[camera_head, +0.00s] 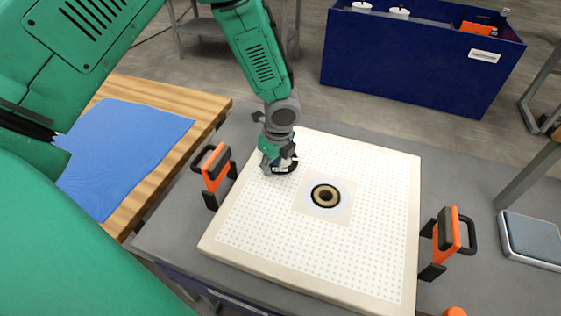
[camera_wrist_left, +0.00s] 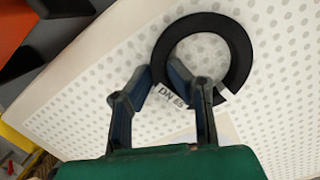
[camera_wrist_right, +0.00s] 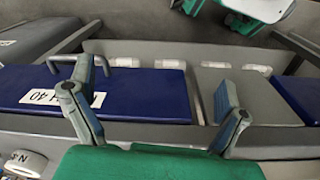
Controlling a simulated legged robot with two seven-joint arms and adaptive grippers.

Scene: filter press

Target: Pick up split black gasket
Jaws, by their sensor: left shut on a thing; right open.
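The split black gasket (camera_wrist_left: 241,55) is an open ring with a white label reading "DN 65" near its gap, seen in the left wrist view. My left gripper (camera_wrist_left: 176,84) is shut on it at the labelled end. In the head view my left gripper (camera_head: 277,165) is over the upper left part of the white dotted filter plate (camera_head: 375,255), and the gasket (camera_head: 291,166) is partly hidden by it. I cannot tell whether the gasket touches the plate. My right gripper (camera_wrist_right: 155,82) is open and empty in its own wrist view.
The plate has a round central hole (camera_head: 325,195) with a dark rim and orange handles at left (camera_head: 215,173) and right (camera_head: 446,237). A blue mat (camera_head: 125,150) lies on the wooden table. A blue bin (camera_head: 415,60) stands behind. Blue labelled surfaces (camera_wrist_right: 150,95) lie beyond my right gripper.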

